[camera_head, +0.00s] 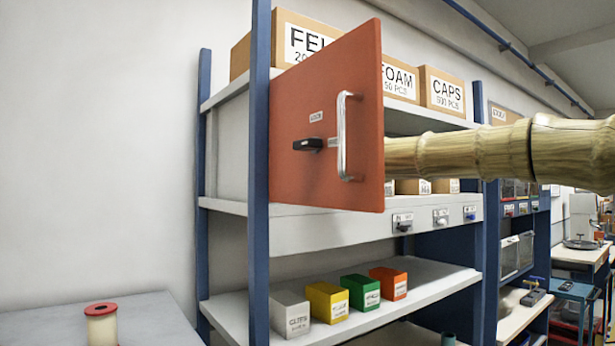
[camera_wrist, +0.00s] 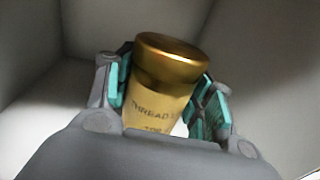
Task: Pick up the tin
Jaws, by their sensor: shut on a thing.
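The tin (camera_wrist: 160,84) shows in the wrist view, with a shiny gold-brown lid and a yellowish body lettered "THREAD". It is slightly tilted in the picture. My gripper (camera_wrist: 165,94) is shut on it, with teal finger pads against its left and right sides. Pale grey walls surround the tin and gripper. In the head view the tin and my gripper are hidden behind an open red door (camera_head: 310,180) with a silver handle and a black latch. My arm reaches in from the right behind this door.
Labelled cartons (camera_head: 442,90) stand on the top shelf. Grey, yellow, green and orange boxes (camera_head: 327,302) stand on the lower shelf (camera_head: 430,284). A cream container with a red lid (camera_head: 101,324) stands on a grey table (camera_head: 155,318) at lower left. A blue post (camera_head: 259,230) rises beside the door.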

